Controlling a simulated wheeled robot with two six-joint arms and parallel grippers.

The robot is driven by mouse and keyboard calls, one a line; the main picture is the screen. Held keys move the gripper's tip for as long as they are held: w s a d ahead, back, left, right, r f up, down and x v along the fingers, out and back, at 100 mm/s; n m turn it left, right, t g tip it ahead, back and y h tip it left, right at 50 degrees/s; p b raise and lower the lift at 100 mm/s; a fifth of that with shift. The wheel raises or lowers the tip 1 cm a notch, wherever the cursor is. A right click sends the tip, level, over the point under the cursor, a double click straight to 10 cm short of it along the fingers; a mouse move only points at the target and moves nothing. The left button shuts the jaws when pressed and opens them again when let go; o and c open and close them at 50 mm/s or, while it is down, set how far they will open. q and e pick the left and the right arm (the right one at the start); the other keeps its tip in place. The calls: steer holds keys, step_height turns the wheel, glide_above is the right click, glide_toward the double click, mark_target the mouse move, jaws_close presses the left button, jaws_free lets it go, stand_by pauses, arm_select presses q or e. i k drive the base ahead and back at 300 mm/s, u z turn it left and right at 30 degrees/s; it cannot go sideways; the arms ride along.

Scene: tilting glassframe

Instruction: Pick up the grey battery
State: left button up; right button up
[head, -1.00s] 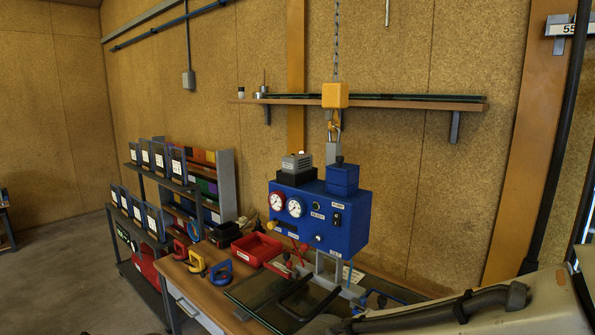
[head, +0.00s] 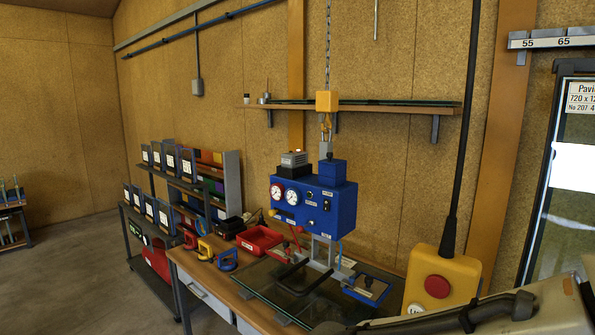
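I cannot pick out a grey battery for certain. A small grey ribbed block (head: 294,158) on a black base sits on top of the blue control box (head: 318,208) of the hanging lifter; I cannot tell whether it is the battery. A small black item (head: 230,227) stands on the bench beside the red tray (head: 259,240), too small to make out. Part of my arm shows at the lower right. Neither gripper is in view.
The lifter hangs from a chain with a yellow block (head: 327,101) over the bench with glass (head: 262,275). Yellow and blue suction cups lie at the bench's left. A yellow box (head: 437,257) with a red button stands at right. Floor at left (head: 70,290) is clear.

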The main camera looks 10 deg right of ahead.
mark_target(291, 159)
steer(key=u, duration=1.15)
steer(key=i, duration=1.7)
steer(key=z, duration=0.35)
